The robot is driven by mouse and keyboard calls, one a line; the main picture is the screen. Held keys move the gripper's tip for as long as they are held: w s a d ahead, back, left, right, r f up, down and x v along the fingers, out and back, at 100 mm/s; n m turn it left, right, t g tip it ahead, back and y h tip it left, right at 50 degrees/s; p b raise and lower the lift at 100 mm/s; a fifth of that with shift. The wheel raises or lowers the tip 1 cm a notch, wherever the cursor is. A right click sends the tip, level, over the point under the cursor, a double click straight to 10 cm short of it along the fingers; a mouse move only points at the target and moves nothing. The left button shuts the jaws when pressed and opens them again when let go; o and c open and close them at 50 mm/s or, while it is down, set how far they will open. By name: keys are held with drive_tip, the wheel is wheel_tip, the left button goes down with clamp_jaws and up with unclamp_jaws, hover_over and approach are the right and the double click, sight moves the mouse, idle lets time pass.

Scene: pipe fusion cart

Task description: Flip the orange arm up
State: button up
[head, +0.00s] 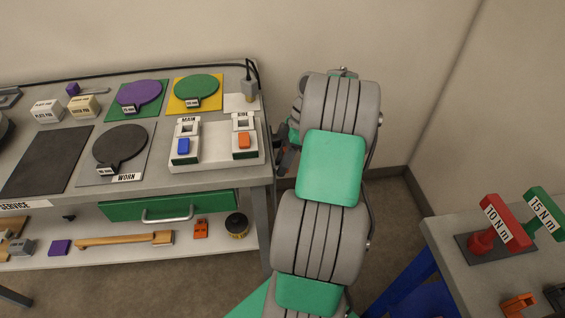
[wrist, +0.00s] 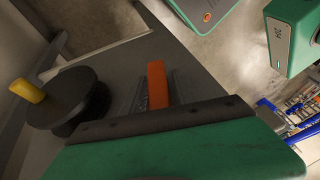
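An orange bar (wrist: 157,85) shows in the wrist view, standing against a grey surface. My gripper (wrist: 158,88) has its two dark fingers on either side of the bar, with what looks like a narrow gap at each; contact is hard to judge. In the head view my gripper (head: 286,152) is mostly hidden behind my arm, beside the cart's right edge, and the bar cannot be seen there. A separate orange switch (head: 244,141) sits under the SIDE label on the white panel on the cart top.
A black round knob (wrist: 68,100) with a yellow handle (wrist: 27,90) is left of my gripper. The cart top (head: 215,180) holds the switch panel, coloured pads and discs. A second table (head: 450,235) with red and green torque tools stands at right. Floor shows between them.

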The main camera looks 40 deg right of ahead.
clamp_jaws()
idle(1.1)
